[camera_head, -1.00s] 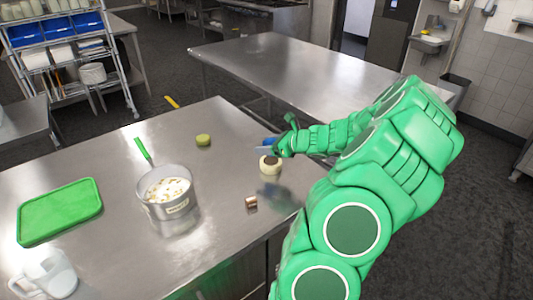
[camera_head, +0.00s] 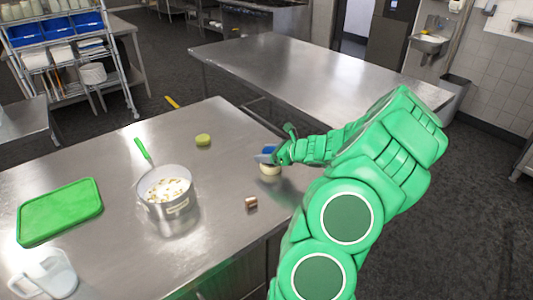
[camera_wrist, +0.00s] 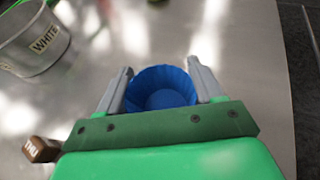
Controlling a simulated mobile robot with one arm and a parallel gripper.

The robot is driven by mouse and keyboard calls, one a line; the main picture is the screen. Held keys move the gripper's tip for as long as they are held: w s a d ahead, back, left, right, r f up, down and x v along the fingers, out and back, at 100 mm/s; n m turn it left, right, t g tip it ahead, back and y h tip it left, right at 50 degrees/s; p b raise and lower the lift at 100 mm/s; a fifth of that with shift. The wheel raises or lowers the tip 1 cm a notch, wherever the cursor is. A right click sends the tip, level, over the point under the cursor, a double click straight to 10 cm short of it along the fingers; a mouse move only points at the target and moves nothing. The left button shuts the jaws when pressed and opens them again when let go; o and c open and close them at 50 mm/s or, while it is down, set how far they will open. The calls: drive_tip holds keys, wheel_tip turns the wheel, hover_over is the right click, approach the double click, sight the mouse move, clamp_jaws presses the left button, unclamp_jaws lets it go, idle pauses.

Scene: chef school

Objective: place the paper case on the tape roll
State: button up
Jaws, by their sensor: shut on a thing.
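The blue, fluted paper case (camera_head: 268,149) is between the fingers of my gripper (camera_head: 264,157). In the wrist view the paper case (camera_wrist: 161,88) is open side up, with a grey finger of my gripper (camera_wrist: 161,75) on each side. The cream tape roll (camera_head: 270,171) is on the steel table, directly below the case in the head view. Its dark middle is covered there by the case and fingers. I cannot tell whether the case touches the roll. The roll is hidden in the wrist view.
A small brown block (camera_head: 251,203) lies in front of the roll. A metal pot (camera_head: 177,208) with white contents, a green tray (camera_head: 60,212) and a clear jug (camera_head: 48,273) stand to the left. A round green item (camera_head: 203,140) is farther back.

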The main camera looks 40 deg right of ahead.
drive_tip(key=o, duration=1)
drive_tip(key=shift+f, duration=0.1)
